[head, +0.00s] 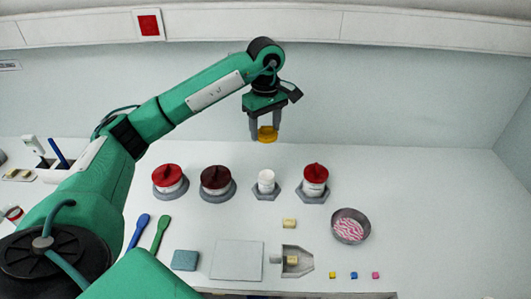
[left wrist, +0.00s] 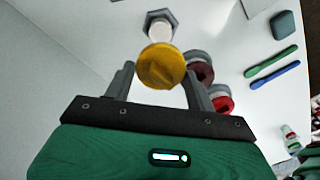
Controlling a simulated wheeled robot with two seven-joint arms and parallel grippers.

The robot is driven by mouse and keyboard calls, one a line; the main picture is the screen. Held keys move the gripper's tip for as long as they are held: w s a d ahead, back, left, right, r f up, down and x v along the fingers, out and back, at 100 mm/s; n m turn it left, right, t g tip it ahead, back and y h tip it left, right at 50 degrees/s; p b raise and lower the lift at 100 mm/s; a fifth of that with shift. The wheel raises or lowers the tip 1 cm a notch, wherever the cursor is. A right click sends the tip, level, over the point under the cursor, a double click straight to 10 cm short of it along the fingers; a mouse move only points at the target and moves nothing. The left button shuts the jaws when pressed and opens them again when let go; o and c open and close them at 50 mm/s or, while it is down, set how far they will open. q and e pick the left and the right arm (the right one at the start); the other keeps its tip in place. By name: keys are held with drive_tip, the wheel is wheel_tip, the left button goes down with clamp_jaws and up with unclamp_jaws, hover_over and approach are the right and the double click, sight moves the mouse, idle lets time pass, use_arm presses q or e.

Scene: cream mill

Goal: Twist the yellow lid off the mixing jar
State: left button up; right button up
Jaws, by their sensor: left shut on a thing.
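My left gripper (head: 265,128) is shut on the yellow lid (head: 267,134) and holds it in the air. The lid also shows between the fingers in the left wrist view (left wrist: 161,66). A small white jar (head: 266,182) without a lid stands upright in a grey hexagonal holder (head: 265,194), below and apart from the lid. In the left wrist view the jar (left wrist: 159,31) shows just beyond the lid, partly covered by it. My right gripper is not in view.
Jars with red (head: 167,176), dark red (head: 215,178) and red (head: 315,175) lids stand in grey holders beside the white jar. A round bowl (head: 337,236), a scoop (head: 296,271), a pale square plate (head: 236,272) and blue and green spatulas (head: 160,233) lie in front.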

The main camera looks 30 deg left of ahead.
use_arm(q)
wheel_tip(320, 180, up, 5)
drive_tip(key=shift+f, duration=0.2)
drive_tip(key=shift+r+p, duration=0.75)
drive_tip(key=shift+r, duration=0.25)
drive_tip(key=shift+r+p, duration=1.2)
drive_tip(key=shift+r, duration=0.3)
